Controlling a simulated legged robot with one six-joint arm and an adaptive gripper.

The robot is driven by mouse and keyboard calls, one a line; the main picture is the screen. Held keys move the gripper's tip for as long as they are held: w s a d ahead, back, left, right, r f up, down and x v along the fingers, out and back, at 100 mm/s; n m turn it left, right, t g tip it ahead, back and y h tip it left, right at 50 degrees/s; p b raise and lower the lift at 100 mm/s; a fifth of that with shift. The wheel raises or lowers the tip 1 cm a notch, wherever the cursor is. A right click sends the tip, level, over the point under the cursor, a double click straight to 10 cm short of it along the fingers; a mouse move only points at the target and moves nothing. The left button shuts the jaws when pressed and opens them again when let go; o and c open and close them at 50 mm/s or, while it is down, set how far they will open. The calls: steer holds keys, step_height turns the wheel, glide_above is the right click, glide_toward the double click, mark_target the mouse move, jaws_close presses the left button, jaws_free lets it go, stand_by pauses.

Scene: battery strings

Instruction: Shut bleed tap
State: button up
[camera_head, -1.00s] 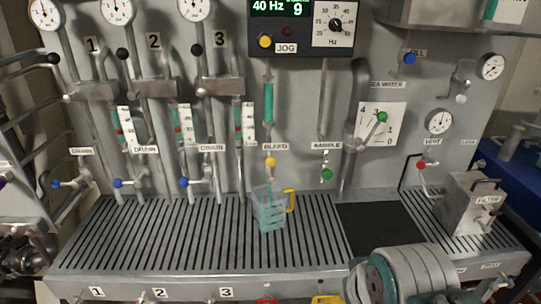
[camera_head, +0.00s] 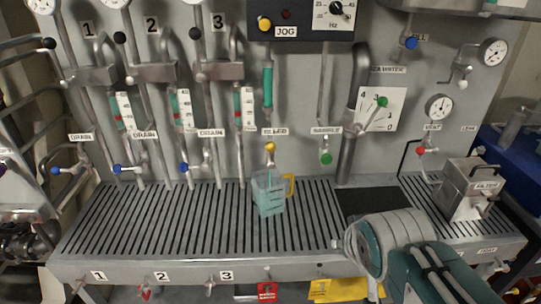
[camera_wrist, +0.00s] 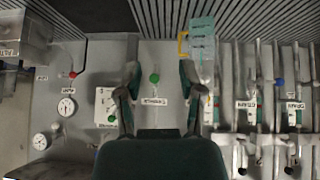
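The bleed tap (camera_head: 270,147) has a yellow knob under the BLEED label, below a teal-filled sight tube (camera_head: 267,85). A clear jug (camera_head: 268,205) with a yellow handle stands on the slatted tray beneath it and holds teal liquid. The jug also shows, upside down, in the wrist view (camera_wrist: 201,38). My gripper (camera_wrist: 158,75) is open and empty in the wrist view. The bleed tap is not clearly visible there, near the right finger. In the head view my gripper is not visible.
The slatted tray (camera_head: 110,228) runs along the panel's foot. Blue-handled drain taps (camera_head: 118,170) are at left. A red-knobbed vent tap (camera_head: 421,150) and a metal filter box (camera_head: 473,188) are at right. Space before the bleed tap looks clear.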

steer(key=w+d+r+t, duration=0.1)
steer(key=w+d+t, duration=0.15)
steer(key=w, duration=0.75)
steer(key=n+t+y, duration=0.5)
steer(key=n+y, duration=0.2)
steer(key=y, duration=0.4)
glide_toward(272, 152)
steer(key=x, duration=1.1)
steer(key=shift+w+d+f, duration=0.1)
steer(key=shift+w+f, duration=0.2)
steer(key=shift+f, duration=0.1)
jaws_close()
steer(key=shift+r, duration=0.1)
